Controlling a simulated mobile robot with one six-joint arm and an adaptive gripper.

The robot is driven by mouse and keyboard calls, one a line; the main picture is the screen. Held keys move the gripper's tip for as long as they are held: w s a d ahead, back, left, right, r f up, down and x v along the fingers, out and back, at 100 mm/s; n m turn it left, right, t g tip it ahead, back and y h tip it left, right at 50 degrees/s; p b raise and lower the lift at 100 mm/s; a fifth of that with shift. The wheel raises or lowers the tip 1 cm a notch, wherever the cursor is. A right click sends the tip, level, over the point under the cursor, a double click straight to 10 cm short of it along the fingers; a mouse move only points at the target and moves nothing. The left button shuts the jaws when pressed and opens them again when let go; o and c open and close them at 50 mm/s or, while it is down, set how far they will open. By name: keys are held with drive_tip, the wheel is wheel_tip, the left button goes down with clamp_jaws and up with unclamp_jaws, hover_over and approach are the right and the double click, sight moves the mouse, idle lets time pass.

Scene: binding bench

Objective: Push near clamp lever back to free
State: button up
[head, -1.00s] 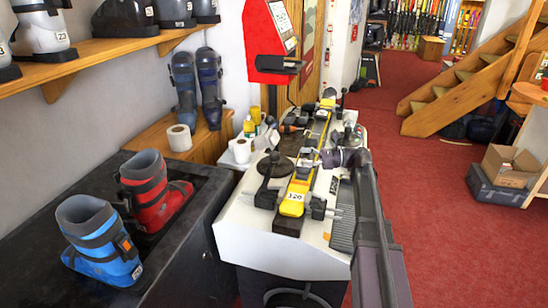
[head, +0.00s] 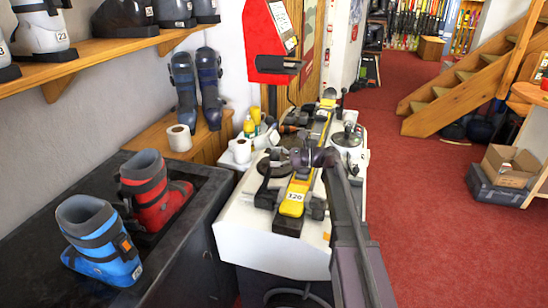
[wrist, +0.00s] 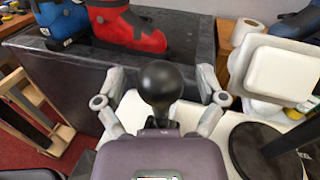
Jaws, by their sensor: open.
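The near clamp lever (head: 267,190) stands at the left side of the yellow ski (head: 293,196) on the white bench. Its black ball knob (wrist: 160,83) shows large in the middle of the wrist view, between my fingers. My gripper (wrist: 161,90) is open, with one finger on each side of the knob and a visible gap to each. In the head view my gripper (head: 299,157) is over the ski beside the lever's upper end and partly hides it. I cannot tell whether my palm touches the knob.
A black round disc (wrist: 268,150) is beside the lever at the right in the wrist view. A dark counter with a blue boot (head: 100,240) and a red boot (head: 150,190) stands left of the bench.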

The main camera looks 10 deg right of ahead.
clamp_jaws()
